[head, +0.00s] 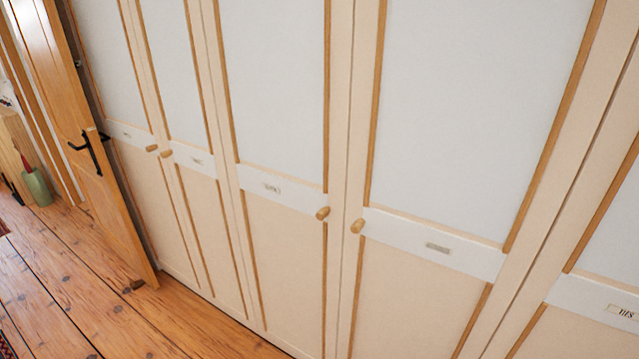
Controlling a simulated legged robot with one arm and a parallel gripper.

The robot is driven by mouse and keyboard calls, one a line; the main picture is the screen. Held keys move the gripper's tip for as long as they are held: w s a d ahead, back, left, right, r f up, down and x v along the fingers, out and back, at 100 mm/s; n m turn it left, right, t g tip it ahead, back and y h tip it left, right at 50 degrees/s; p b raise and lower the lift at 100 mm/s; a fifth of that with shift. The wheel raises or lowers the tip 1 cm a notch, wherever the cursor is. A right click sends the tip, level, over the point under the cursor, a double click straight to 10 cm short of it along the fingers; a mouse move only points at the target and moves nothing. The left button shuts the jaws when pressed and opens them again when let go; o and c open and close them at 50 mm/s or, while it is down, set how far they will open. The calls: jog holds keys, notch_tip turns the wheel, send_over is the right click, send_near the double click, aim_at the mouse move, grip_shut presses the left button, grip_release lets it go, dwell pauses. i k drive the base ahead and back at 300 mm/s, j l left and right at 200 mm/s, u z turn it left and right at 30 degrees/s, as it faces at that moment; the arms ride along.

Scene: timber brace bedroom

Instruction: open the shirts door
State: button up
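A row of tall cream wardrobe doors with pale upper panels and thin wood trim fills the head view. Each door has a white band with a small label. The label at far right (622,312) is cut by the frame edge and seems to end in "TS" or similar. The other labels, such as the one on the large middle door (437,247), are too small to read, so I cannot tell which is the shirts door. Round wooden knobs (322,213) and (357,226) sit side by side at a seam. All visible doors look shut. My gripper is not in view.
A wooden room door (95,150) with a black handle stands open at the left, close to the wardrobe. A green vase (36,187) stands on the floor beyond it. Bare plank floor (70,290) lies at lower left, with a patterned rug edge.

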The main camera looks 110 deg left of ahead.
aim_at(282, 70)
jog(key=u, duration=3.7)
jog(key=i+l+u, duration=0.55)
jog(key=i, duration=0.05)
